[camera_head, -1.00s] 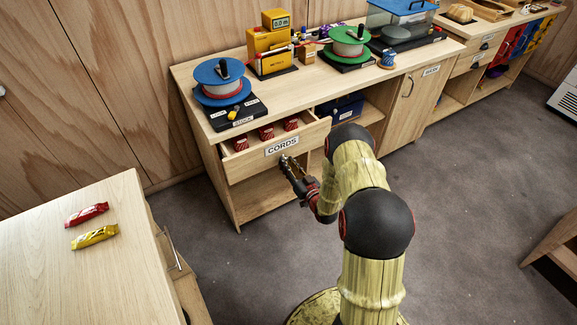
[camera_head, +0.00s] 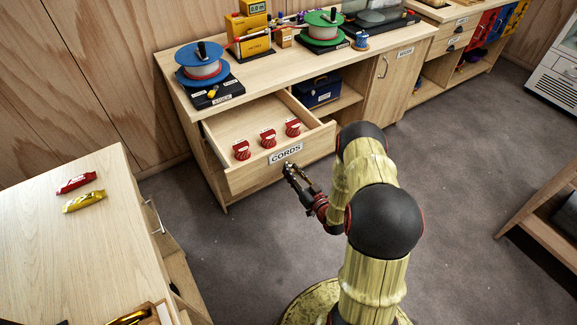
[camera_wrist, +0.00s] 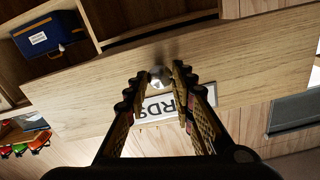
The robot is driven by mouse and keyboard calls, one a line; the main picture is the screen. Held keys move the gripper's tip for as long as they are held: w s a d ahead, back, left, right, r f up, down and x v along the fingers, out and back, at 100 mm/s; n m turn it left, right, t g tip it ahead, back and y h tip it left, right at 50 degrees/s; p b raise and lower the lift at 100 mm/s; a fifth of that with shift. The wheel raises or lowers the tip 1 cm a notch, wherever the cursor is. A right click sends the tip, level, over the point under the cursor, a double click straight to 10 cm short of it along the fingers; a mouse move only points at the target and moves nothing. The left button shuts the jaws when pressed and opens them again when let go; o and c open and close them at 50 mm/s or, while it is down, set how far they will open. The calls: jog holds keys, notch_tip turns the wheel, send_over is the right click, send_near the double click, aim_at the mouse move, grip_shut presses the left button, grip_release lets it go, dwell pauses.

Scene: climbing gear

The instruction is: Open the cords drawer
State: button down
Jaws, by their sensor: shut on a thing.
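The cords drawer (camera_head: 238,178) stands well out of the workbench in the head view. Its front bears a white CORDS label (camera_head: 285,153). Several red-and-white cord bundles (camera_head: 268,138) lie inside on the drawer floor. My gripper (camera_head: 291,170) is at the drawer front, just below the label. In the wrist view my gripper (camera_wrist: 165,88) has its fingers on either side of a round metal knob (camera_wrist: 159,77), shut on it. The label (camera_wrist: 160,106) shows partly between the fingers there.
Blue (camera_head: 200,62) and green (camera_head: 322,24) reels stand on the bench top. A blue box (camera_head: 316,91) sits on the shelf right of the drawer. A table (camera_head: 75,245) with two wrapped bars is at left. The grey floor before the drawer is clear.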

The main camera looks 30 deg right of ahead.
jog(key=shift+s, duration=0.25)
jog(key=c, duration=1.5)
grip_release()
jog(key=s, duration=1.2)
jog(key=shift+d, duration=0.25)
